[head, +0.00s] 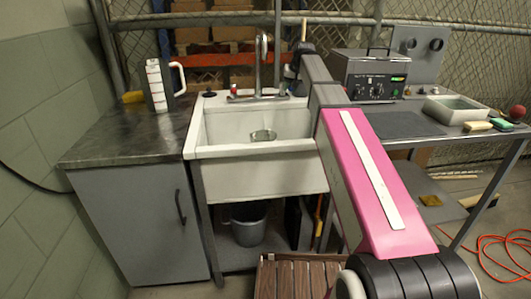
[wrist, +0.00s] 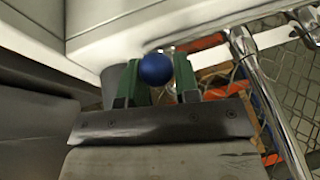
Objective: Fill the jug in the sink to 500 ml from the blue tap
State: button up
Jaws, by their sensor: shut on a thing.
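My gripper (wrist: 158,64) has its two green fingers on either side of a round blue tap knob (wrist: 156,69) and is shut on it. In the head view the knob is hidden by my arm, at the sink's back right. The chrome tap (head: 258,65) stands at the middle of the back rim of the white sink (head: 250,188). I see no clear stream of water. A jug with a white scale panel and white handle (head: 157,84) stands upright on the left counter. A small round metallic or glassy thing (head: 263,135) is on the sink floor; I cannot tell what it is.
A red knob (head: 209,94) is at the sink's back left. The dark left counter (head: 125,138) is mostly clear. A grey control box (head: 372,78) and a white tray (head: 432,110) stand on the right bench. A grey bucket (head: 248,224) is under the sink.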

jog(key=shift+w+d, duration=0.4)
jog(key=shift+d, duration=0.3)
jog(key=shift+o, duration=0.3)
jog(key=shift+w+d, duration=0.1)
jog(key=shift+o, duration=0.7)
jog(key=shift+w+d+r, duration=0.1)
jog(key=shift+w+d, duration=0.25)
jog(key=shift+d, duration=0.1)
jog(key=shift+s+a, duration=0.25)
jog(key=shift+a, duration=0.35)
jog(key=shift+s+a, duration=0.3)
jog(key=shift+a, duration=0.3)
jog(key=shift+s+a, duration=0.25)
jog(key=shift+a, duration=0.35)
jog(key=shift+c, duration=1)
jog(key=shift+s+a, duration=0.1)
jog(key=shift+s, duration=0.2)
